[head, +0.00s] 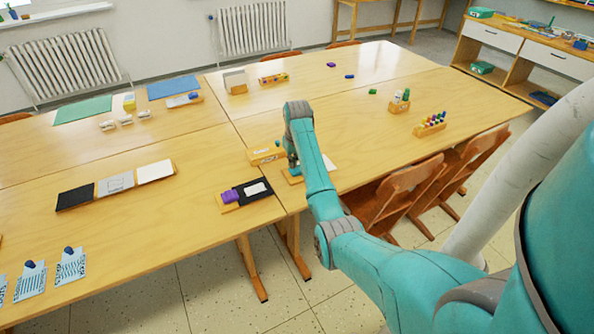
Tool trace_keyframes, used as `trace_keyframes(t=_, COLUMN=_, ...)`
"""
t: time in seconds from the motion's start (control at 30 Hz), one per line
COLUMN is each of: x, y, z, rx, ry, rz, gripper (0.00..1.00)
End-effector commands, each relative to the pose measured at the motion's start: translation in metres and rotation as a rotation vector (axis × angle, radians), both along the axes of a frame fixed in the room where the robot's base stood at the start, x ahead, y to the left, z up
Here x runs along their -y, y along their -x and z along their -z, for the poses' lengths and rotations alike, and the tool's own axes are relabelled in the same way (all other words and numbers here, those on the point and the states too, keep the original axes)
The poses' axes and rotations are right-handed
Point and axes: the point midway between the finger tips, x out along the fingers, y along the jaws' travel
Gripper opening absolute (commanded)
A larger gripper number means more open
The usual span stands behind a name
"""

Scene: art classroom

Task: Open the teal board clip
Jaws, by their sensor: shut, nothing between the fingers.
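My gripper (293,166) points down at the near edge of the right-hand table, over a small wooden board (292,179). White paper (329,163) on that board shows to the right of my arm. The gripper is small here and appears shut, with nothing seen in it. The teal board clip cannot be made out apart from my teal arm and gripper, which cover much of the board. Whether the fingers touch anything cannot be told.
A rack of colored pegs (430,124) is to the right. Chairs (398,193) stand at the near edge.

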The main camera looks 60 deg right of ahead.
Motion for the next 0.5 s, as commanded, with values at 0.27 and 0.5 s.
trace_keyframes(t=0.27, x=0.0, y=0.0, z=0.004, rx=0.0, ry=0.0, rz=0.0, gripper=0.0)
trace_keyframes(t=0.5, x=0.0, y=0.0, z=0.0071, rx=-0.001, ry=-0.001, rz=0.0, gripper=0.0)
